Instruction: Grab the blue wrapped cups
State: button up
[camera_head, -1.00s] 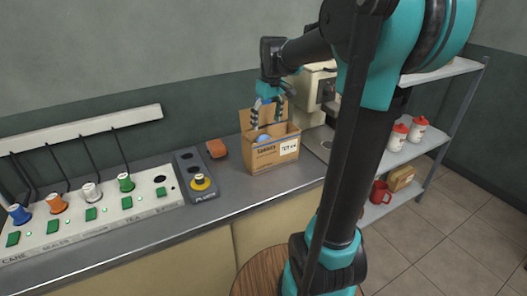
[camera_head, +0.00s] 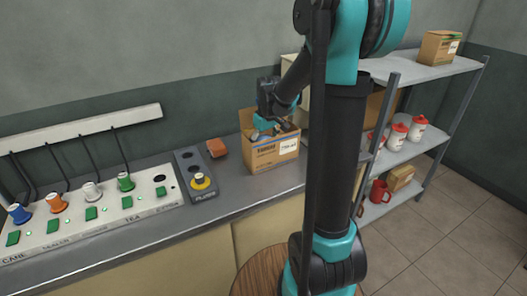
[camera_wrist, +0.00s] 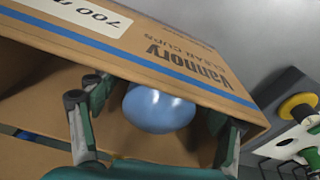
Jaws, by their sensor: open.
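A blue rounded item (camera_wrist: 158,109), seemingly the wrapped cups, is inside an open cardboard box (camera_head: 272,155) on the grey counter. The box is printed "CLEAR CUPS" and its wall also shows in the wrist view (camera_wrist: 180,50). My gripper (camera_wrist: 155,125) is open, with one finger on each side of the blue item, inside the box opening. Contact between the fingers and the blue item cannot be told. In the head view my gripper reaches down into the box from above, and its fingertips are hidden there.
A panel with coloured plugs and green switches (camera_head: 95,212) lies left on the counter. A grey block with a yellow button (camera_head: 199,180) and an orange-brown object (camera_head: 217,148) are left of the box. A metal shelf (camera_head: 420,145) with jars stands at right.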

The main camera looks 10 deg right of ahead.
jog(key=shift+c, duration=0.3)
jog(key=c, duration=1.3)
jog(key=shift+c, duration=0.2)
